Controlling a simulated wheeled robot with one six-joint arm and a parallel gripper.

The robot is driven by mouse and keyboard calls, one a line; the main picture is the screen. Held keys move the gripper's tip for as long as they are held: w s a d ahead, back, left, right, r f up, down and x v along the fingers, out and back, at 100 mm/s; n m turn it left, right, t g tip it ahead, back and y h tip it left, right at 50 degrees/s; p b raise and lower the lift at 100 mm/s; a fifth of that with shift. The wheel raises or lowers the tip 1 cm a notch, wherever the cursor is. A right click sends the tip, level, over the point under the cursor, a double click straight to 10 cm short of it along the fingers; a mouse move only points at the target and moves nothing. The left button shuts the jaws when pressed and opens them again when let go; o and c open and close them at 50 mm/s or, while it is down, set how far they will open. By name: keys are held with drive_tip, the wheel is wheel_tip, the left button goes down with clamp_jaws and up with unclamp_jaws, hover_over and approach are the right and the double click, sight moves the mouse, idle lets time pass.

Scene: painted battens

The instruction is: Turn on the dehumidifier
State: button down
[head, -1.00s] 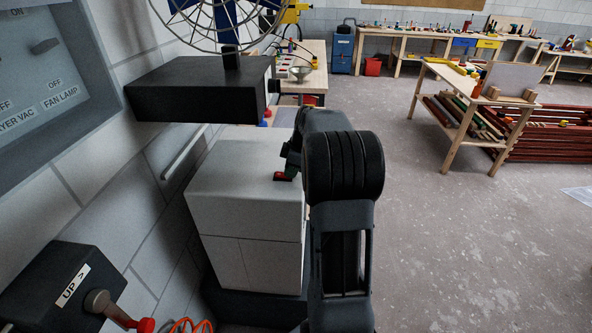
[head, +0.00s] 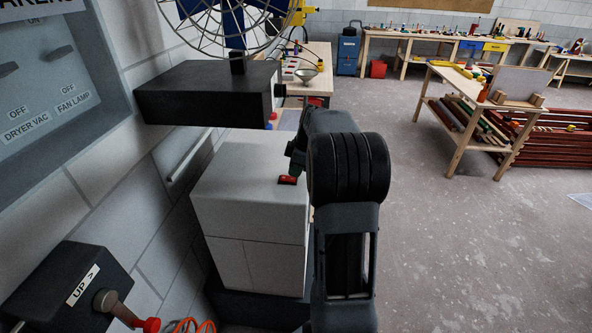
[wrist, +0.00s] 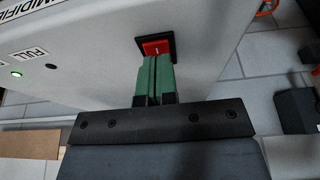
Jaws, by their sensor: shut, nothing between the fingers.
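The dehumidifier (head: 248,190) is a pale grey box beside the wall, under my arm in the head view. Its top carries a red rocker switch (head: 288,180) in a black frame. In the wrist view the dehumidifier (wrist: 100,70) fills the upper part, with a cut-off name label, a "FULL" label and a glowing green light (wrist: 16,73). The red switch (wrist: 156,47) sits just beyond the tips of my gripper (wrist: 158,60), whose green fingers are shut together and empty. The tips overlap the switch's near edge; I cannot tell whether they touch it. My arm hides most of the gripper in the head view.
A black box (head: 205,92) with a wire fan above it juts from the wall behind the dehumidifier. A labelled panel (head: 45,85) and a lever box marked "UP" (head: 70,285) are at the left. Open floor (head: 460,250) lies at the right.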

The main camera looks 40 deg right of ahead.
drive_tip(key=p+v, duration=0.2)
drive_tip(key=v, duration=0.1)
drive_tip(key=p+v, duration=0.1)
drive_tip(key=shift+w+a+r, duration=0.25)
drive_tip(key=shift+r, duration=0.15)
drive_tip(key=s+d+b+v, duration=0.1)
drive_tip(key=v, duration=0.8)
drive_tip(key=shift+s+d+f, duration=0.2)
drive_tip(key=shift+d+f, duration=0.05)
